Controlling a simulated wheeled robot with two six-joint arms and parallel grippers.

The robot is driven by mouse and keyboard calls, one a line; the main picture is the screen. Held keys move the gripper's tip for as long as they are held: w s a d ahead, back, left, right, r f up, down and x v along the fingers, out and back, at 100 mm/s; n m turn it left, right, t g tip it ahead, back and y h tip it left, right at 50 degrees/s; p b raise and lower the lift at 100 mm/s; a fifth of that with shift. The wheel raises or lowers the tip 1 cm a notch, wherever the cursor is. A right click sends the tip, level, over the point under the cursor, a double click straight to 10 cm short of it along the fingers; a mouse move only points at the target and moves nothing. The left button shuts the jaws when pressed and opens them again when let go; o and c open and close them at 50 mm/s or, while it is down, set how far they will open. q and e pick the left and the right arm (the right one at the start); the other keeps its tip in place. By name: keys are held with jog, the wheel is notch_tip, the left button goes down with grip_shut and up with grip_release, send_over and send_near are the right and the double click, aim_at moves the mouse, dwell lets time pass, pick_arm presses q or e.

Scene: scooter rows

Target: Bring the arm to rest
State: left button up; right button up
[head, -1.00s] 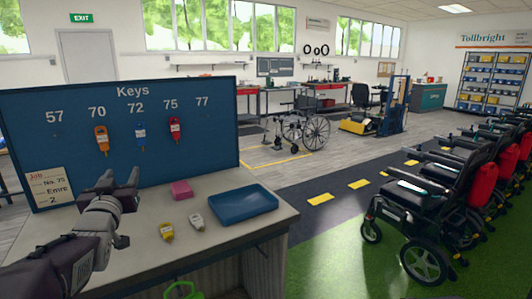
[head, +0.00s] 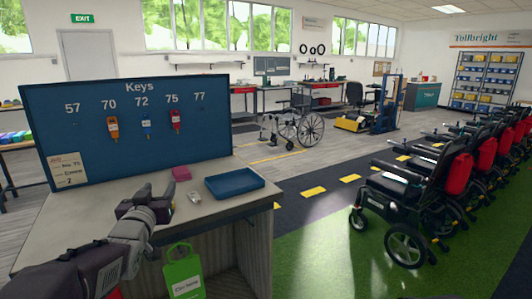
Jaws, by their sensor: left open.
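An orange key (head: 113,128) hangs under 70, a blue key (head: 147,126) under 72 and a red key (head: 176,121) under 75. No key hangs under 57 or 77. A pale grey key (head: 195,197) lies on the counter, right of the gripper. My right gripper is not in view.
A pink block (head: 181,174) and a blue tray (head: 234,183) are on the counter. A job card (head: 68,169) is on the board's lower left. A green tag (head: 184,273) hangs at the counter's front. Wheelchairs (head: 405,205) line the right; green floor between is clear.

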pick_arm(q)
jog(key=s+d+f+g+h, duration=0.1)
jog(key=s+d+f+g, duration=0.2)
jog(key=f, duration=0.4)
jog(key=s+d+f+m+g, duration=0.1)
jog(key=s+d+f+g, duration=0.15)
jog(key=f, duration=0.45)
jog(key=s+d+f+g+h, duration=0.1)
jog(key=s+d+f+g, duration=0.15)
jog(key=f, duration=0.45)
jog(key=s+d+f+g, duration=0.1)
jog(key=s+f+g, duration=0.4)
jog(key=s, duration=0.5)
jog(key=s+d+f+g, duration=0.1)
jog(key=s+f+g, duration=0.3)
jog(key=s+f, duration=0.5)
notch_tip(320, 180, up, 24)
jog(key=p, duration=2.1)
jog(key=shift+s+d+f+m+t+p, duration=0.2)
jog(key=shift+s+m+t+p, duration=0.1)
jog(key=shift+s+p, duration=0.15)
